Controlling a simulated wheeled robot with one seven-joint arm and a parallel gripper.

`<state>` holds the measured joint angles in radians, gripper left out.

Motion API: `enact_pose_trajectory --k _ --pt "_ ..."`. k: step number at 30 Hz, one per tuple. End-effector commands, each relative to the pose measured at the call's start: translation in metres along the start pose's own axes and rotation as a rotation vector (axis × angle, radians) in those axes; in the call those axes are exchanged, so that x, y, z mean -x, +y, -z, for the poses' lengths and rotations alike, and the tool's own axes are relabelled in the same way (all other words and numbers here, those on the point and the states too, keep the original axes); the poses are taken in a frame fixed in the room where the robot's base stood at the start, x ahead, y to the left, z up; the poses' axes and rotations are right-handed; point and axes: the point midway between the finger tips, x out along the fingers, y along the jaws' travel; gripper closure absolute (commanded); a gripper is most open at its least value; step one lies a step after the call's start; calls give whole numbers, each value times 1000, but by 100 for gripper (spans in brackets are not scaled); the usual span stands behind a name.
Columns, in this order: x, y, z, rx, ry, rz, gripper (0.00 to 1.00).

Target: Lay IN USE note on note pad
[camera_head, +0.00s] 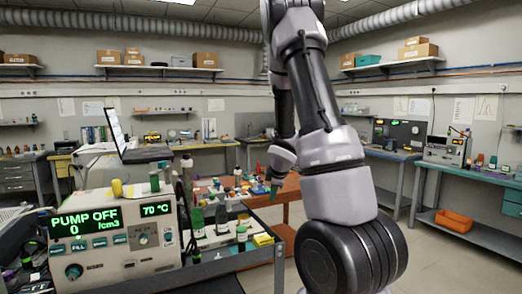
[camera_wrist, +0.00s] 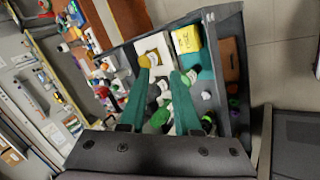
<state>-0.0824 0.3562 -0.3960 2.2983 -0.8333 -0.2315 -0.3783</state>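A small yellow pad-like block (camera_head: 263,240) lies near the right front corner of the dark bench tray. It also shows in the wrist view (camera_wrist: 187,39), with faint marks on its face. I cannot tell whether it is the note pad, the IN USE note or both together; no other note is clearly readable. My gripper (camera_head: 275,190) hangs above and behind the tray, its teal fingertips pointing down. In the wrist view the fingers (camera_wrist: 161,68) are spread apart with no held thing visible between them. The yellow block is beyond the fingertips, to the right.
A pump unit (camera_head: 115,240) with green display stands at the left front, a laptop (camera_head: 135,145) behind it. Several bottles, including a green-capped one (camera_head: 241,237), crowd the tray near the yellow block. The tray has a raised dark rim (camera_head: 240,262). Open floor lies to the right.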

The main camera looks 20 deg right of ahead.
Motion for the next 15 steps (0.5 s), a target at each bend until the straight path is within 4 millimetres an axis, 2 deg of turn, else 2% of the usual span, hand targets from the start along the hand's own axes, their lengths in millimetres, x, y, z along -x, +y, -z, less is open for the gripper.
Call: enact_pose_trajectory --k 1,3,7,11,15 --pt "28 13 4 -110 -6 -35 69" --pt "62 22 7 -272 -20 -61 69" --pt "126 23 12 -568 -23 -78 69" --pt "189 8 22 -849 -2 -53 69" --pt "254 -25 38 -1125 36 20 69"
